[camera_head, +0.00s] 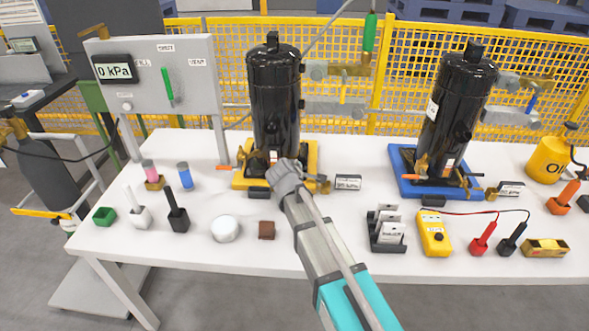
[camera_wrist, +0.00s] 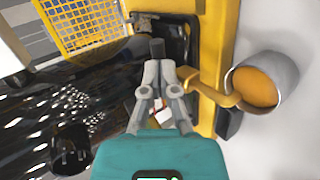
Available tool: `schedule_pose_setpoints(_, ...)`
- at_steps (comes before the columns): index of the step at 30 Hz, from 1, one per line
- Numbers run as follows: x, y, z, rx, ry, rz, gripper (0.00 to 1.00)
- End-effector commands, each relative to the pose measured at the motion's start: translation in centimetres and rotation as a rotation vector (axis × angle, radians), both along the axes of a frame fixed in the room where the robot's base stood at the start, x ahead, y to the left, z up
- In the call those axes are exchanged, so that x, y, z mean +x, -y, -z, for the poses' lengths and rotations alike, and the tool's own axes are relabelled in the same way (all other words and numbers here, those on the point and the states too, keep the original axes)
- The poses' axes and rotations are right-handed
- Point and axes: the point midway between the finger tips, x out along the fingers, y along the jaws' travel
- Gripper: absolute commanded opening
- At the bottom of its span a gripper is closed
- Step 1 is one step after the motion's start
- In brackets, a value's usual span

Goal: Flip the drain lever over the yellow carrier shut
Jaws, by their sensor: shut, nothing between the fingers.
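The yellow carrier (camera_head: 311,160) stands on the white table and holds a black compressor (camera_head: 274,90). It also shows in the wrist view (camera_wrist: 210,60). My gripper (camera_head: 277,168) is shut and empty, low in front of the compressor; its fingertips (camera_wrist: 160,70) meet in the wrist view. A dark stub (camera_wrist: 157,48) shows just beyond them; whether they touch it is unclear. A brass spout (camera_wrist: 212,92) runs over the carrier's edge to a grey cup with orange inside (camera_wrist: 278,72). An orange-tipped bar (camera_head: 222,173) sticks out left. I cannot tell which part is the drain lever.
A blue carrier (camera_head: 398,165) with another compressor stands right. A gauge panel (camera_head: 195,75) is at the left. A white puck (camera_head: 225,229), a yellow meter (camera_head: 433,232) and small tools line the front. A green handle (camera_head: 370,33) stands upright behind the yellow carrier.

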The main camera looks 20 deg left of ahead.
Motion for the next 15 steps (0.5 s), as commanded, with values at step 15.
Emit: schedule_pose_setpoints(15, -1.0, -1.6, 0.0, 0.0, 0.0, -0.006, 0.0)
